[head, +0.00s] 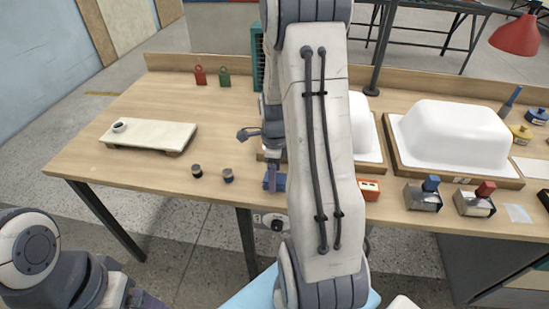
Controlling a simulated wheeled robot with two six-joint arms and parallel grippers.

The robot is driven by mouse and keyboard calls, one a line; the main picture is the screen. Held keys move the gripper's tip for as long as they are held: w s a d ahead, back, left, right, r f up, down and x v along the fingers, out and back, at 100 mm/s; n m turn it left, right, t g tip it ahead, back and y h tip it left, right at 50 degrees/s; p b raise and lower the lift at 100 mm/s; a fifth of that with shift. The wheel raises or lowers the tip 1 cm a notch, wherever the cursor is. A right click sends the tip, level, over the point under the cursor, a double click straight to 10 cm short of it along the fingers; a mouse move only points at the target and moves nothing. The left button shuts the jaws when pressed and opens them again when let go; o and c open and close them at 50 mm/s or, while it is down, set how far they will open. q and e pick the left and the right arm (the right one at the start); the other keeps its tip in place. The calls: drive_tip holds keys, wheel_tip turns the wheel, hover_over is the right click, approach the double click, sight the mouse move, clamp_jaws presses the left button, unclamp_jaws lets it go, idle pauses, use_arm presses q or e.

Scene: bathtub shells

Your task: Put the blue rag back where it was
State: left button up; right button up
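A small blue thing (280,183), which may be the blue rag, shows at the table's front edge, left of the large arm in the middle. It is too small and too covered to be sure. My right gripper (271,176) is directly over it, pointing down, and a finger seems to overlap it. I cannot tell whether the fingers are closed on it. My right arm stands upright across the middle of the view and hides part of the table. My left arm shows at the bottom left; its gripper is out of view.
White tub shells (452,131) stand on wooden bases at the right. Metal boxes (423,198) with blue and red blocks sit before them. A pale slab (148,134) carries a small cup (119,127). Dark cylinders (228,176) stand near the front edge. The left middle tabletop is mostly clear.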

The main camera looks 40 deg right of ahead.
wheel_tip(320, 180, up, 10)
drive_tip(key=shift+r+p, duration=0.2)
drive_tip(key=shift+p, duration=0.2)
drive_tip(key=s+a+r+n, duration=0.2)
drive_tip(key=a+r+n, duration=0.1)
drive_tip(key=a+n, duration=1.35)
drive_tip(key=s+a+n+y, duration=0.1)
drive_tip(key=s+a+n, duration=1.3)
drive_tip(key=n, duration=0.4)
drive_tip(key=shift+s+a+r+n, duration=0.2)
drive_tip(key=shift+a+r+n, duration=0.05)
drive_tip(key=shift+a+n, duration=0.1)
wheel_tip(320, 180, up, 4)
drive_tip(key=p, duration=0.3)
drive_tip(key=shift+f+p, duration=0.1)
drive_tip(key=shift+p, duration=0.3)
